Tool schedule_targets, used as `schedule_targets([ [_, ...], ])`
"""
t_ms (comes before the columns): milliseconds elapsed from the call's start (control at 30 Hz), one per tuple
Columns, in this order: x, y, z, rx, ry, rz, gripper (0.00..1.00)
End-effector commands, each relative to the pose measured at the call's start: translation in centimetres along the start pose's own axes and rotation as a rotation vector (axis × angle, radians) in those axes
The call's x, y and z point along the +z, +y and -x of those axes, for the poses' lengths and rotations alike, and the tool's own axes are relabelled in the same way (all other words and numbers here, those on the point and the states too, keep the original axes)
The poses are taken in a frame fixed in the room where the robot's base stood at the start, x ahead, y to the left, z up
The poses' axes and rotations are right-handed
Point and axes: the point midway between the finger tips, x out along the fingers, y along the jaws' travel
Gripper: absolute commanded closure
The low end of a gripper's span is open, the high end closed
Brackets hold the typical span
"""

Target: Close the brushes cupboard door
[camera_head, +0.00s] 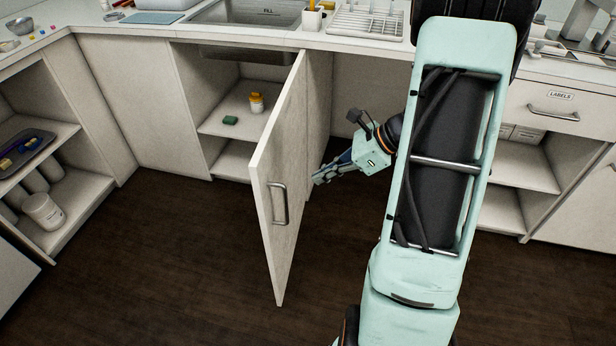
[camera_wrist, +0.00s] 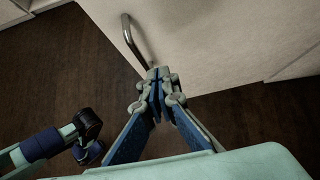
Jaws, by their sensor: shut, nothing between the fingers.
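A pale cupboard door (camera_head: 285,165) stands wide open under the sink counter, swung out into the room. Its metal bar handle (camera_head: 278,203) is near the free edge, on the face turned to the right. No brushes label is readable on it. My gripper (camera_head: 318,180) is shut and empty, to the right of the door on the handle side. In the wrist view the shut fingertips (camera_wrist: 156,75) appear close to a pale panel (camera_wrist: 205,45) and just below its bar handle (camera_wrist: 138,42). Whether they touch the panel is not clear.
Open shelves with a tray (camera_head: 25,150) stand at left. A drawer (camera_head: 545,107) marked LABELS is at right. The dark floor (camera_head: 170,260) left of the door is clear.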

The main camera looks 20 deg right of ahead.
Motion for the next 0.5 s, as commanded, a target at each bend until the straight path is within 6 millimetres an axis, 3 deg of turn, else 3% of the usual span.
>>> schedule_targets([
  [400, -0.3, 0.1, -9.0, 0.004, 0.003, 0.003, 1.00],
  [500, 1.2, 0.1, -9.9, 0.002, 0.002, 0.007, 1.00],
])
